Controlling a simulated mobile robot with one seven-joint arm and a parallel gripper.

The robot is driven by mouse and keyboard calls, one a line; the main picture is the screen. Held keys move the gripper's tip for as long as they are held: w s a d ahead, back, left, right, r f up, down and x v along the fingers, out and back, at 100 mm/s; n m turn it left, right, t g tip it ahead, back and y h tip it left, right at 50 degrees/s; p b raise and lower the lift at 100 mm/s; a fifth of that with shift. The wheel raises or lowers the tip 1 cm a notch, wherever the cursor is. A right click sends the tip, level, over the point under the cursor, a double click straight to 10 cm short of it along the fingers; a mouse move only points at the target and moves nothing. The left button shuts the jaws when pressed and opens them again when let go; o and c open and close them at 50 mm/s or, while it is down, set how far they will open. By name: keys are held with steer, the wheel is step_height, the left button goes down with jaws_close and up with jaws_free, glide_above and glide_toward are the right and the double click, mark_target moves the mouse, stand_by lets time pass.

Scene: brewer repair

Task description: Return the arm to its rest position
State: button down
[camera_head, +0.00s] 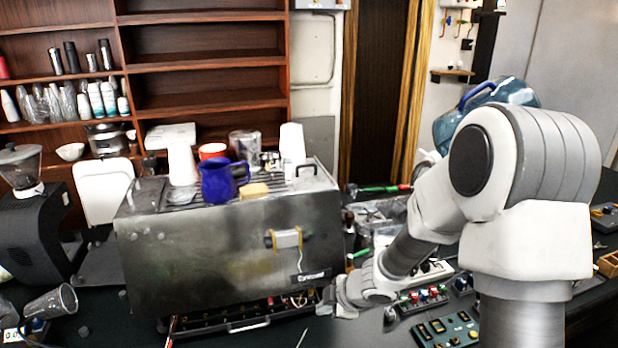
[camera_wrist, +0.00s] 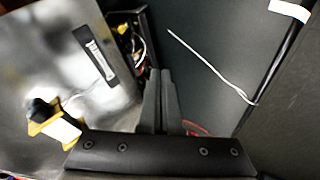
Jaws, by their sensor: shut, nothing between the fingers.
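My arm reaches from the right of the head view down toward the front right corner of the steel brewer (camera_head: 200,250). My gripper (camera_head: 332,302) is low beside that corner, close to the dark table, and partly hidden by my wrist. In the wrist view my gripper (camera_wrist: 163,82) has its two dark fingers together with nothing between them. The brewer's steel panel (camera_wrist: 45,65) fills the left of that view, with a dark label plate and a white part with yellow ties (camera_wrist: 58,125). I cannot tell whether the fingers touch the brewer.
An open drawer (camera_head: 245,318) with wires sticks out under the brewer. A thin white cable (camera_wrist: 210,65) lies on the table. Button panels (camera_head: 445,328) and a clear bin (camera_head: 375,220) are near my forearm. A blue pitcher (camera_head: 218,182) and cups stand on the brewer.

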steer(key=s+d+r+m+t+h+b, duration=0.3)
steer(key=d+r+m+h, duration=0.5)
steer(key=d+r, duration=0.6)
steer(key=s+a+r+m+g+y, duration=0.1)
steer(key=s+r+m, duration=0.1)
steer(key=s, duration=0.5)
steer(key=s+a+r+m+y, duration=0.1)
steer(key=s+r+m, duration=0.1)
steer(key=s+m, duration=0.3)
steer(key=s+a+r+m+g+y, duration=0.1)
steer(key=s+r+m, duration=0.1)
steer(key=s, duration=0.7)
steer(key=shift+s+m+g, duration=0.15)
steer(key=shift+m+g, duration=0.15)
steer(key=shift+m, duration=0.5)
steer(key=shift+r, duration=0.1)
